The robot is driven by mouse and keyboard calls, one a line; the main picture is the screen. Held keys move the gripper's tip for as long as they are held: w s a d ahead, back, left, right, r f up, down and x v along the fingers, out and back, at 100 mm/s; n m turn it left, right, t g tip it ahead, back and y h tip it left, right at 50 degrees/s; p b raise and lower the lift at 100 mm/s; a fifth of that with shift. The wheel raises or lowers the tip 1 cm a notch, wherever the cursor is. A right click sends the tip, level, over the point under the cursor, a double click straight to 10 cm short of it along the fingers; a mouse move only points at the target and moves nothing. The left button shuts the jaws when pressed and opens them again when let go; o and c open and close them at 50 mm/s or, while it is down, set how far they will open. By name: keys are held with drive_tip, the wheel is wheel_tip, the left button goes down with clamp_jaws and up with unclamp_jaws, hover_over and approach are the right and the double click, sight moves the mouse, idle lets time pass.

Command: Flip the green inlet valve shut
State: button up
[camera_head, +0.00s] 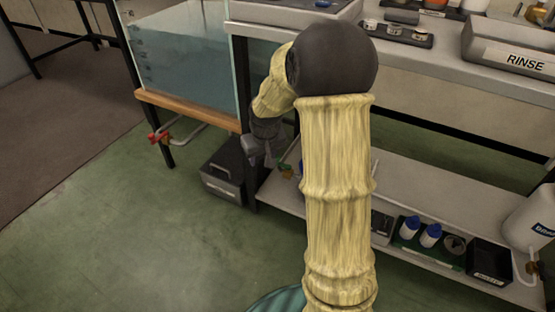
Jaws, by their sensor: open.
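A small green handle (289,157), which looks like the green inlet valve, shows in the head view just right of my gripper, under the bench edge. A brass-coloured fitting (287,171) sits just below it. My gripper (260,158) is open and points down, close to the left of the green handle. I cannot tell whether they touch. My covered arm hides what lies to the right of the handle, and the handle's exact angle is too small to read.
A water tank (185,50) on a wooden-edged stand is at left, with a red-handled valve (158,137) below it. A dark box (225,172) stands on the floor beneath my gripper. A low shelf (420,190) holds bottles at right. The green floor at front left is clear.

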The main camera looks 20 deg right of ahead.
sight(277, 157)
drive_tip(key=w+d+f+m+t, duration=0.1)
drive_tip(key=w+d+f, duration=0.3)
drive_tip(key=w+d, duration=0.7)
drive_tip(key=shift+d, duration=0.45)
drive_tip(key=shift+f, duration=0.1)
drive_tip(key=b+x, duration=1)
drive_tip(key=x, duration=0.7)
drive_tip(key=shift+w+d+f, duration=0.1)
drive_tip(key=shift+f, duration=0.05)
drive_tip(key=c, duration=1)
